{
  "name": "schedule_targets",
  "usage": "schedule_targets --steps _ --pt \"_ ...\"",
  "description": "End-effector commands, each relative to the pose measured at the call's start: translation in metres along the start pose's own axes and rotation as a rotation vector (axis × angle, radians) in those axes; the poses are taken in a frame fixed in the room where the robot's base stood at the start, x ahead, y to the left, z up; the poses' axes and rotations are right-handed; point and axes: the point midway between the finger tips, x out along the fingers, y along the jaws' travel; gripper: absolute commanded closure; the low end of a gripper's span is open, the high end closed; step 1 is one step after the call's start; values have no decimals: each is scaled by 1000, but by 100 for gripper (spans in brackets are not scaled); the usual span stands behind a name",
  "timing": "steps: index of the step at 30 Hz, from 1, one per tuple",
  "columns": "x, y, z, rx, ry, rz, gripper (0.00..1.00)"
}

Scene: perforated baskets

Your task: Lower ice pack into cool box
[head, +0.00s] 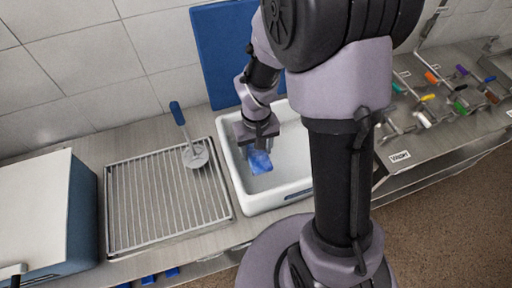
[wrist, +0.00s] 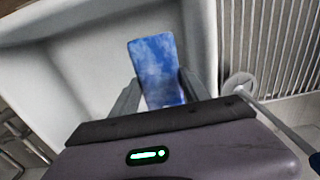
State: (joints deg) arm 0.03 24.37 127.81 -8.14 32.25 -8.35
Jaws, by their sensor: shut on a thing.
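A blue, frosted-looking ice pack (head: 260,161) is held by my gripper (head: 259,148) over the open white box (head: 280,200), which I take to be the cool box. In the wrist view the ice pack (wrist: 157,68) stands out between the two grey fingers of my gripper (wrist: 158,88), which are shut on it. The white walls and floor of the box (wrist: 90,75) lie behind it. The pack appears to be within the box's opening; I cannot tell whether it touches the floor. My arm hides the box's right end.
A wire rack (head: 165,205) lies left of the box, with a blue-handled round tool (head: 190,145) at its top. A blue board (head: 225,50) leans on the tiled wall behind. A blue and white container (head: 45,220) stands far left. Colored-handled tools (head: 440,95) lie at right.

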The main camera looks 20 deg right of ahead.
Motion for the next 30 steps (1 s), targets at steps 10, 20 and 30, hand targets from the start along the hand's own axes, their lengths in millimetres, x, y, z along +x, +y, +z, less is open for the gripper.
schedule_targets --steps 10,20,30 --pt "66 0 0 0 -1 0 100" --pt "104 0 0 0 0 0 100" --pt "103 0 0 0 0 0 100"
